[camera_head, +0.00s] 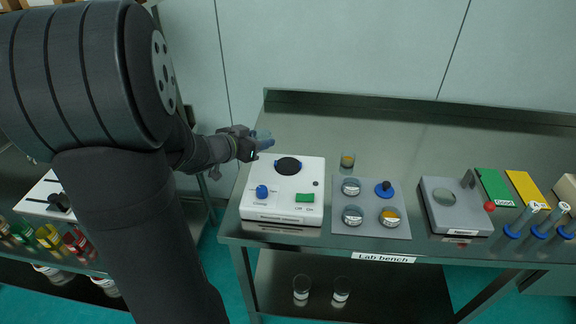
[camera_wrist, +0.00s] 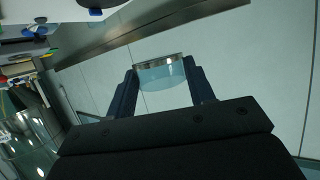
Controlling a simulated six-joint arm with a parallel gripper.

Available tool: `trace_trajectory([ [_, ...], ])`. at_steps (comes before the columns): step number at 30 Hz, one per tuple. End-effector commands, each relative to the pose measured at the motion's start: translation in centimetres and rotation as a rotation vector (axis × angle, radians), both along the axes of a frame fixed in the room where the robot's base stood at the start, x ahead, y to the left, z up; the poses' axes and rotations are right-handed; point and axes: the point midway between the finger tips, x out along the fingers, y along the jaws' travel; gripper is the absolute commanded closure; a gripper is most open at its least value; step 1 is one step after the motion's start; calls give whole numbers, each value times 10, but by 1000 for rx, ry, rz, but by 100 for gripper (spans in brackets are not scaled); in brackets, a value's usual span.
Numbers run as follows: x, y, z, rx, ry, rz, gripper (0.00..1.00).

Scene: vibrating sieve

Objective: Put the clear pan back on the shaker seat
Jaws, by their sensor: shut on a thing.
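The clear pan (camera_wrist: 161,76) is held between the two dark blue fingers of my gripper (camera_wrist: 160,74) in the wrist view. It looks like a shallow clear cup with a lighter rim band. In the head view my gripper (camera_head: 264,141) is at the back left of the bench, behind and left of the shaker; the pan is too small and blended there to make out. The shaker (camera_head: 254,180) is a white box with a blue knob and a green switch. Its round black seat (camera_head: 288,165) with blue clips on top is empty.
The bench back is clear.

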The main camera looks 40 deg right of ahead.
Motion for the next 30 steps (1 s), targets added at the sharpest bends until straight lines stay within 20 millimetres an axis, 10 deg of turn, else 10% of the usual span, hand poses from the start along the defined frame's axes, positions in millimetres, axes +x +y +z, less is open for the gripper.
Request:
trace_trajectory([
  [6, -85, -60, 14, -1, -2, -267, 74],
  [14, -138, -83, 20, -1, 0, -420, 74],
  [30, -51, -64, -36, 1, 2, -431, 74],
])
